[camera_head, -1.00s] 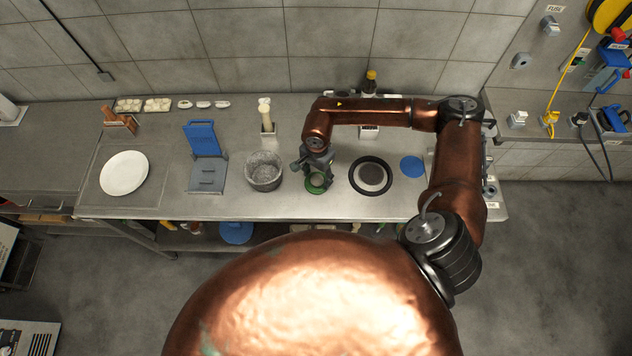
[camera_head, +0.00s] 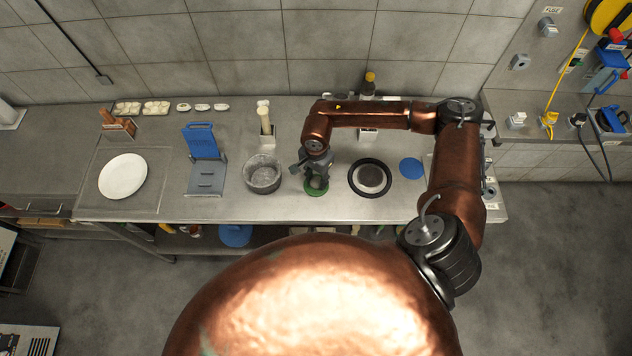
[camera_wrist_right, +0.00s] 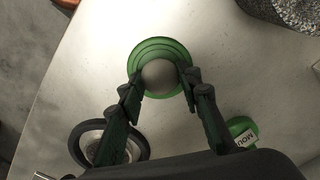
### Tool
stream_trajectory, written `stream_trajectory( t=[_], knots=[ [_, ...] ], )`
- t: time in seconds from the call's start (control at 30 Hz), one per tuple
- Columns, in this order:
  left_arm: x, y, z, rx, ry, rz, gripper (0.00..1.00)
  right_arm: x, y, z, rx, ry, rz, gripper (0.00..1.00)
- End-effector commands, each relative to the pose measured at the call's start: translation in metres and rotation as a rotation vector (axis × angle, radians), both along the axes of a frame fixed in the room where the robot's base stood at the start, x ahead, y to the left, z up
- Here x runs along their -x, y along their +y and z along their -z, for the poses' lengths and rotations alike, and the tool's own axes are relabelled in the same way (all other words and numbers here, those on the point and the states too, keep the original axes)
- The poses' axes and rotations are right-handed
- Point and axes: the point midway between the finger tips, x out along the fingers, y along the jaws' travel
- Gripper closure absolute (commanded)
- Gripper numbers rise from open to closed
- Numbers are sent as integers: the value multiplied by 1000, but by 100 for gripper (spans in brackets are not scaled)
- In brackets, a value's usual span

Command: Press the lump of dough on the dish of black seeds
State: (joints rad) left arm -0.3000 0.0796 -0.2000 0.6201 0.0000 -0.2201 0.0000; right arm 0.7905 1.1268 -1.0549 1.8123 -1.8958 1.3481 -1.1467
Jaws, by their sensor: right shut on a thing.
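A pale round lump (camera_wrist_right: 160,75), which looks like the dough, sits over a green ringed dish (camera_wrist_right: 137,61). My right gripper (camera_wrist_right: 159,84) has its fingers on both sides of the lump, shut on it. In the head view the gripper (camera_head: 315,174) is low over the green dish (camera_head: 316,192), and its fingers partly hide the lump. The dish of black seeds (camera_head: 355,190) has a black rim and a dark centre. It lies to the right of the gripper, apart from it. My left gripper is not in view.
A grey stone mortar (camera_head: 263,176) stands just left of the gripper. A blue hinged press (camera_head: 203,145) and a white plate (camera_head: 123,176) are further left. A blue disc (camera_head: 411,167) lies right of the seed dish. Bare steel counter runs along the front edge.

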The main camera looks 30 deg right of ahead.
Motion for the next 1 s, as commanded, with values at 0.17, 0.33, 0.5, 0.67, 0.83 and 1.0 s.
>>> stream_trajectory(
  t=[0.17, 0.33, 0.5, 0.67, 0.83, 1.0],
  knots=[
    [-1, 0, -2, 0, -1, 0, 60, 0, 0, -4, 0, -1, 0, 82],
    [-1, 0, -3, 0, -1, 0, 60, 0, 0, -7, 1, -1, 0, 82],
    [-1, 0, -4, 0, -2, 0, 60, 0, 0, -10, 1, -1, 0, 82],
    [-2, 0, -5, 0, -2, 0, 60, 0, 0, -13, 1, 0, 0, 82],
    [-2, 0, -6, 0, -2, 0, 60, 0, 0, -15, 0, 0, 0, 82],
    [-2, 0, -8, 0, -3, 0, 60, 0, 0, -19, 0, -1, 0, 82]
  ],
)
